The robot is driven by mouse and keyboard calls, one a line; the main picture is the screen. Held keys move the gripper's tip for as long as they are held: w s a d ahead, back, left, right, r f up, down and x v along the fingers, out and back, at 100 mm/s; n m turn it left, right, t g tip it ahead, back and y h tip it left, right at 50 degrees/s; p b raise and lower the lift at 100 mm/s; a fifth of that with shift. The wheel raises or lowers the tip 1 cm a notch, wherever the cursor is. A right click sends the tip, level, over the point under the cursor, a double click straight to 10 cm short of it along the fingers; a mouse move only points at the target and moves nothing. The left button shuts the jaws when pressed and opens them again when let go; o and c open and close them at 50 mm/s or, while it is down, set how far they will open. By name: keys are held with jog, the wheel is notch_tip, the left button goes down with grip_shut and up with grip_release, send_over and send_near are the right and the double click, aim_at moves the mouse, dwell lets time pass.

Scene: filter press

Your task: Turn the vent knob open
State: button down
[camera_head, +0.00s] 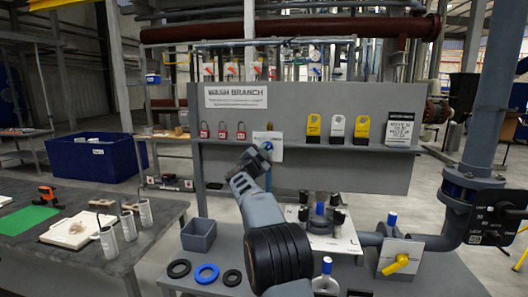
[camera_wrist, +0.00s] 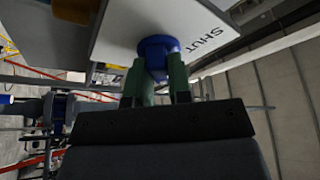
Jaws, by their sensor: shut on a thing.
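The vent knob (camera_wrist: 158,45) is blue and round and sits on a white plate (camera_wrist: 112,35) lettered "SHUT" in the wrist view. My gripper (camera_wrist: 158,68) has two green fingers, one on each side of the knob, and is shut on it. In the head view the gripper (camera_head: 267,152) reaches the white plate (camera_head: 276,155) on the grey panel, where a small bit of blue shows. My arm and gripper hide most of the knob there. I cannot tell which way the knob points.
The grey panel (camera_head: 345,165) carries a "WASH BRANCH" sign (camera_head: 236,96), red padlocks and yellow and white tags on a ledge. Below are a grey bin (camera_head: 199,235), black and blue rings, and a yellow-handled valve (camera_head: 396,264). A side table (camera_head: 75,262) stands left.

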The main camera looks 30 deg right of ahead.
jog(key=shift+s+r, duration=0.1)
jog(key=shift+r, duration=0.15)
jog(key=c, duration=1.3)
grip_release()
jog(key=shift+o, duration=1.3)
jog(key=shift+f, duration=0.15)
jog(key=shift+f, duration=0.1)
jog(key=b+v, duration=0.4)
jog(key=v, duration=0.9)
jog(key=shift+a, duration=0.35)
